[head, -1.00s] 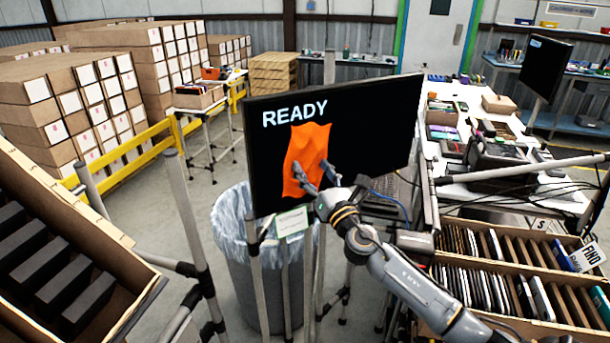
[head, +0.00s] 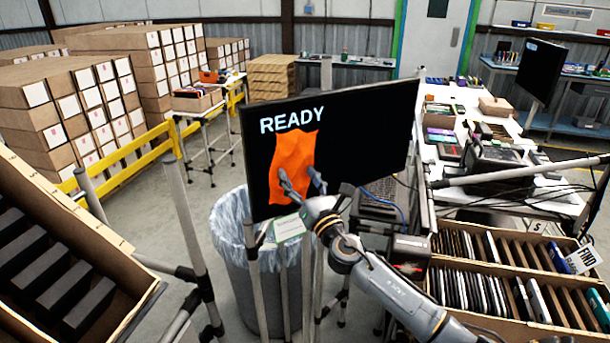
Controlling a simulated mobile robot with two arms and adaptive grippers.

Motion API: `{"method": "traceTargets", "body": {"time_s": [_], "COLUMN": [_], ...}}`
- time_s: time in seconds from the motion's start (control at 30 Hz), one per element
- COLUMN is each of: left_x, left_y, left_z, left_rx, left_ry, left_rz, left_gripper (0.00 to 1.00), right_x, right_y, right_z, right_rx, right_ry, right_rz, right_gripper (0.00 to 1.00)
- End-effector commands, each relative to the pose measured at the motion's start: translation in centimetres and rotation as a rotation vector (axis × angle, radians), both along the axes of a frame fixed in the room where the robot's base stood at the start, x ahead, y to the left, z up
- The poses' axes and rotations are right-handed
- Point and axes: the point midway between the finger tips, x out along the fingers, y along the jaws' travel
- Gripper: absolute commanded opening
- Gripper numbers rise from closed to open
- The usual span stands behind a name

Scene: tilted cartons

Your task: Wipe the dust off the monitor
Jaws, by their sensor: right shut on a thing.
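The monitor (head: 370,130) stands in the middle of the head view, black, with the word READY at its upper left. An orange cloth (head: 292,160) lies flat against the left part of the screen, below the word. My right gripper (head: 299,185) is shut on the lower part of the cloth, in front of the screen. The screen behind the cloth and gripper is hidden. I can make out no dust on the visible screen. My left gripper is not in view.
A bin with a clear liner (head: 230,232) stands below the monitor. A carton of dark slabs (head: 125,245) is at left, a carton of upright devices (head: 572,285) at lower right. A cluttered white table (head: 465,197) is at right. Grey posts stand near the bin.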

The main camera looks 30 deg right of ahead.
Motion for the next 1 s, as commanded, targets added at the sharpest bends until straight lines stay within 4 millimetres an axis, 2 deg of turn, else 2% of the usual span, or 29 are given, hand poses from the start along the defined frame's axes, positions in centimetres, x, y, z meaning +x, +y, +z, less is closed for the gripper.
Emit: {"method": "traceTargets", "body": {"time_s": [0.23,0.73,1.0], "left_x": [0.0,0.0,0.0], "left_y": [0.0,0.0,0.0], "left_z": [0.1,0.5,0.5], "left_rx": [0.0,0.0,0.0], "left_ry": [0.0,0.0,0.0], "left_rz": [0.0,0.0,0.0], "left_gripper": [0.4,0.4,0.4], "right_x": [-0.6,-5.4,-6.0], "right_y": [0.1,0.3,0.4], "right_z": [-0.1,-0.1,0.0], "right_rx": [0.0,-0.002,-0.002], "right_ry": [0.001,0.001,0.0], "right_rz": [0.004,0.002,0.002], "right_gripper": [0.4,0.4,0.4]}}
